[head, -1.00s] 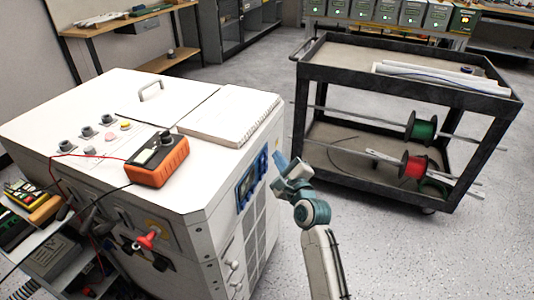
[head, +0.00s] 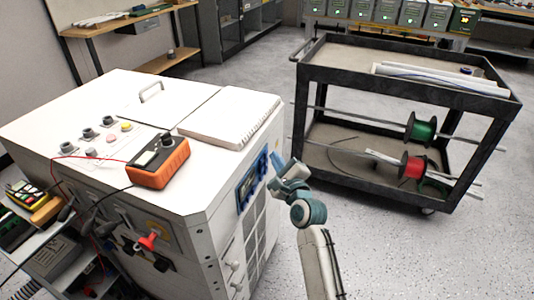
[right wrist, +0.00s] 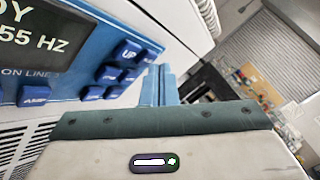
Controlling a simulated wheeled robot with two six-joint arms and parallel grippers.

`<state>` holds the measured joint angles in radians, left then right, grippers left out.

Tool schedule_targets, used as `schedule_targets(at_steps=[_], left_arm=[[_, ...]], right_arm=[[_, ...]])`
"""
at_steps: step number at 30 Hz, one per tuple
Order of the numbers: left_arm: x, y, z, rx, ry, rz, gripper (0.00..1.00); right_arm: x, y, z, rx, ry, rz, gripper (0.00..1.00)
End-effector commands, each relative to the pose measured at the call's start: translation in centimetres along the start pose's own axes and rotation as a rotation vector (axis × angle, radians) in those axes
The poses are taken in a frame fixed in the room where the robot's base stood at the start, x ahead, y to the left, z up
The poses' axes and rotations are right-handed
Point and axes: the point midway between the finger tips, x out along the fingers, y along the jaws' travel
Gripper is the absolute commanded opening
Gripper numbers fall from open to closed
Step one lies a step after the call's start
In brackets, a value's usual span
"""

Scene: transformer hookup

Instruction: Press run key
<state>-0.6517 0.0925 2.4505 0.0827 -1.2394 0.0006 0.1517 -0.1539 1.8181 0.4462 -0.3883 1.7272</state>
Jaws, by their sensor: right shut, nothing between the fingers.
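The blue control panel (head: 247,187) is on the right side face of the white cabinet (head: 180,205). In the right wrist view the panel (right wrist: 85,65) fills the upper left. It has a dark display (right wrist: 35,35) with "55 HZ" and several dark blue keys. One key reads "UP" (right wrist: 127,52) and one at the lower left seems to read "AMP" (right wrist: 33,95). I cannot make out which key is run. My right gripper (head: 277,160) is shut and empty. Its blue fingertips (right wrist: 158,82) are just right of the keys; I cannot tell whether they touch. My left gripper is not in view.
An orange meter (head: 158,163) and a white notebook (head: 230,118) lie on the cabinet top. A dark cart (head: 400,85) with green and red spools stands at the right. Speckled floor (head: 400,255) is clear between cart and cabinet.

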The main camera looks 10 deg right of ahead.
Motion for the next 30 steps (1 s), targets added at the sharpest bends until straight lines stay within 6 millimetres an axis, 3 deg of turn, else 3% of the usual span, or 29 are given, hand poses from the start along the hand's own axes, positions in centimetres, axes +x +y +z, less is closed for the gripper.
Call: schedule_targets(at_steps=[30], left_arm=[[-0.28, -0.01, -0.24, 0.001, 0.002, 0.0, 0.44]], right_arm=[[0.52, 0.41, 0.36, 0.001, 0.0, 0.0, 0.0]])
